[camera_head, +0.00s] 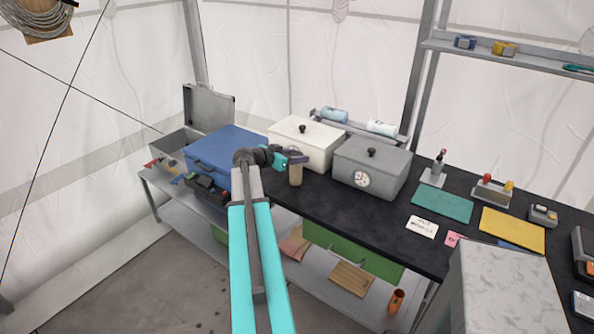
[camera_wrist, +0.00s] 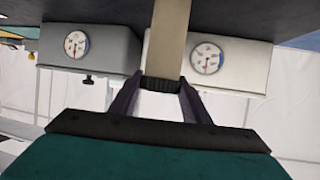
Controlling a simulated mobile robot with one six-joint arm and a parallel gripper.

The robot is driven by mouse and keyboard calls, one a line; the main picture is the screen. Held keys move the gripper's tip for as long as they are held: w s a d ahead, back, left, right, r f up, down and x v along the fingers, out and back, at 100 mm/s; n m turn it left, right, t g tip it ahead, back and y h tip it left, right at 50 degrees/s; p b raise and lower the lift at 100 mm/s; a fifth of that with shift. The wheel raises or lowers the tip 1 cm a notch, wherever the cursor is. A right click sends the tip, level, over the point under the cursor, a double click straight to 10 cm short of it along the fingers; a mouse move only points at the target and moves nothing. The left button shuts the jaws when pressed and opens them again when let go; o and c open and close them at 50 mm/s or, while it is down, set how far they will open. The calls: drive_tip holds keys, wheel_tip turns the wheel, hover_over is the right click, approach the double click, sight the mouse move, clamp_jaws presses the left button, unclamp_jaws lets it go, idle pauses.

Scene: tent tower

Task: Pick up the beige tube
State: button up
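The beige tube (camera_head: 295,175) is upright at the front of the dark bench, before the white box. My gripper (camera_head: 293,158) is at its upper end and covers the top in the head view. In the wrist view, which is upside down, the beige tube (camera_wrist: 172,40) runs up out of the frame. Its dark ribbed end lies between the two fingertips of my gripper (camera_wrist: 162,85), and both fingers appear to touch its sides. The tube's lower end is outside the wrist view, and I cannot tell whether it rests on the bench.
A white box (camera_head: 316,152) and a grey box (camera_head: 385,176) with a dial stand behind the tube. A blue case (camera_head: 226,150) is to the left. A green mat (camera_head: 442,203) and a yellow mat (camera_head: 512,230) lie on the right.

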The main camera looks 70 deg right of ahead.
drive_tip(key=c, duration=0.5)
drive_tip(key=shift+r, duration=0.1)
drive_tip(key=shift+r+b, duration=1)
drive_tip(key=shift+r, duration=0.55)
drive_tip(key=shift+w+a+r+b, duration=0.1)
drive_tip(key=shift+a+r+b, duration=0.45)
drive_tip(key=shift+a, duration=2.1)
drive_tip(key=shift+s+a+b, duration=0.1)
drive_tip(key=shift+a+b, duration=1)
drive_tip(key=shift+a, duration=1.6)
drive_tip(key=shift+w+a+r+b, duration=0.1)
drive_tip(key=shift+a+r+b, duration=0.45)
drive_tip(key=shift+a, duration=2.1)
drive_tip(key=shift+f, duration=0.25)
